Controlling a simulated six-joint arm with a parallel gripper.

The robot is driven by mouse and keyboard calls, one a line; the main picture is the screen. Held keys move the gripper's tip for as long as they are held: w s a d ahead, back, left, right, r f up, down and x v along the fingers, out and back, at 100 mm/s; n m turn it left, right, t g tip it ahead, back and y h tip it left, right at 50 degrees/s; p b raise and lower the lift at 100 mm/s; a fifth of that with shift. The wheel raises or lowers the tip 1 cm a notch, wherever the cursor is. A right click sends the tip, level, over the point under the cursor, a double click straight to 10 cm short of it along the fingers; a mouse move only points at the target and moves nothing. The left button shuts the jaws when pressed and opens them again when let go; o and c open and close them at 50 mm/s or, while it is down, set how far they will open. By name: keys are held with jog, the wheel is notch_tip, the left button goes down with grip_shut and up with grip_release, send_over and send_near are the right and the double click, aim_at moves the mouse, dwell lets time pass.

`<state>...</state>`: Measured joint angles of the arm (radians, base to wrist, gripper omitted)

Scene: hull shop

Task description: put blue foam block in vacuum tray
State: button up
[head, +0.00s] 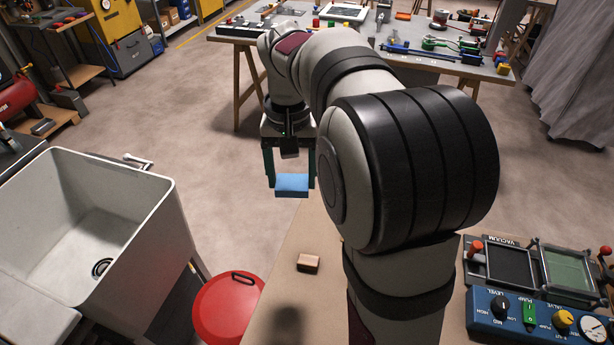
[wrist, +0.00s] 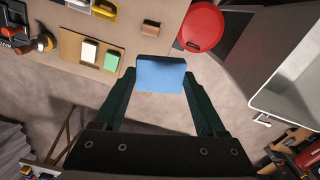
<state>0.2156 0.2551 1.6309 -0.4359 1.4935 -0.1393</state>
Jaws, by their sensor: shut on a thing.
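My gripper (head: 290,178) is shut on the blue foam block (head: 292,186). It holds the block in the air, left of the bench edge, over the floor. In the wrist view the blue foam block (wrist: 160,73) sits between the two dark green fingers of my gripper (wrist: 161,84). The vacuum tray (head: 510,266), a dark recess under a "VACUUM" label, is at the right of the head view, well apart from the block. I cannot make out the tray in the wrist view.
A tan block (head: 308,263) lies on the bench (head: 285,295). A green-topped panel (head: 568,269) is beside the tray, with a blue control box (head: 540,318) in front. A red round lid (head: 228,305) and a white sink (head: 120,200) are at left. White (wrist: 89,52) and green (wrist: 111,61) blocks lie on a board.

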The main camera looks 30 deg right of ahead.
jog(key=d+f+m, duration=0.3)
jog(key=d+m, duration=0.5)
jog(key=d, duration=0.6)
jog(key=m, duration=2.2)
send_near(508, 266)
jog(key=shift+f, duration=2.7)
jog(key=shift+f, duration=0.45)
jog(key=o, duration=1.2)
